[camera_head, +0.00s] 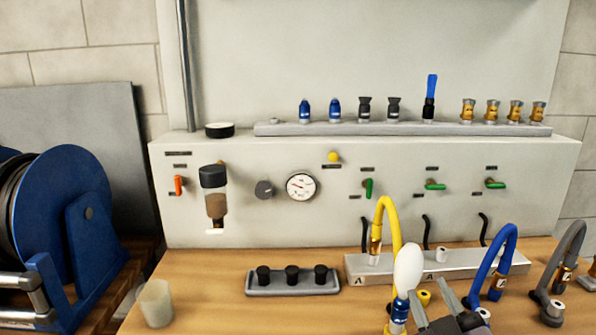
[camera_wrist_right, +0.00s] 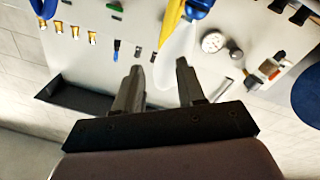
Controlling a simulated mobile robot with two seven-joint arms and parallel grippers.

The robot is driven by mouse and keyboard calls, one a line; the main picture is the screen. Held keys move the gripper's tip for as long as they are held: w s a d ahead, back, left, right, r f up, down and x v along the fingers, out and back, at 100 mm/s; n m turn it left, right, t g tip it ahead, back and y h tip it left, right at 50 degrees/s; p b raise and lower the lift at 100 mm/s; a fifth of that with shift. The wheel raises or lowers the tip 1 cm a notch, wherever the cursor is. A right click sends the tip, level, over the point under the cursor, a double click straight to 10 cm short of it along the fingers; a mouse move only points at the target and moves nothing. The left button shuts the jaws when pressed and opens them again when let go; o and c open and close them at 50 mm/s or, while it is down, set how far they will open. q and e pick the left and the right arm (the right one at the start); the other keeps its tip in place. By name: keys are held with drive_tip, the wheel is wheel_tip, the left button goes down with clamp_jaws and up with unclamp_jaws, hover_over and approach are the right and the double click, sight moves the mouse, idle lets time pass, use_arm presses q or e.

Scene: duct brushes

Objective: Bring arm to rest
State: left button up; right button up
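My right gripper (camera_head: 433,295) is at the bottom of the head view, right of centre, its two fingers apart. In the right wrist view the right gripper (camera_wrist_right: 160,66) is open, with nothing held between its fingers. A white oval brush head (camera_head: 408,267) on a blue and brass fitting (camera_head: 399,314) stands upright just left of the gripper in the head view. The white brush head also shows beyond the fingers in the wrist view (camera_wrist_right: 176,48); whether they touch it is unclear. My left gripper is not in view.
A yellow hose (camera_head: 387,212), blue hose (camera_head: 492,262) and grey hose (camera_head: 567,258) arch near the gripper. A black-capped rack (camera_head: 292,289) and clear cup (camera_head: 156,303) stand left on the wooden bench (camera_head: 225,265). A blue reel (camera_head: 75,215) is far left. Couplings line the panel ledge (camera_head: 400,128).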

drive_tip(key=s+d+f+m+g+h, duration=0.1)
drive_tip(key=s+d+f+m+g, duration=0.1)
drive_tip(key=s+f+g, duration=0.4)
drive_tip(key=s+d+f+m+g, duration=0.1)
drive_tip(key=s+d+f+g, duration=0.15)
drive_tip(key=f, duration=0.65)
drive_tip(key=s+a+f+g+y, duration=0.1)
drive_tip(key=s+f+g, duration=0.25)
drive_tip(key=s, duration=0.35)
drive_tip(key=s+f+g+y, duration=0.1)
drive_tip(key=s+f+g, duration=0.25)
drive_tip(key=s, duration=0.45)
drive_tip(key=w+a+f+t+y+p, duration=0.1)
drive_tip(key=w+a+f+t, duration=0.2)
drive_tip(key=w+f+t, duration=0.3)
drive_tip(key=shift+w+f+t+y+p, duration=0.15)
drive_tip(key=shift+f+t+y+p, duration=0.2)
drive_tip(key=shift+f+t, duration=0.5)
drive_tip(key=shift+a+f+g, duration=0.1)
drive_tip(key=shift+f+g, duration=0.05)
drive_tip(key=shift+g, duration=0.15)
drive_tip(key=shift+w+a, duration=0.1)
idle(0.3)
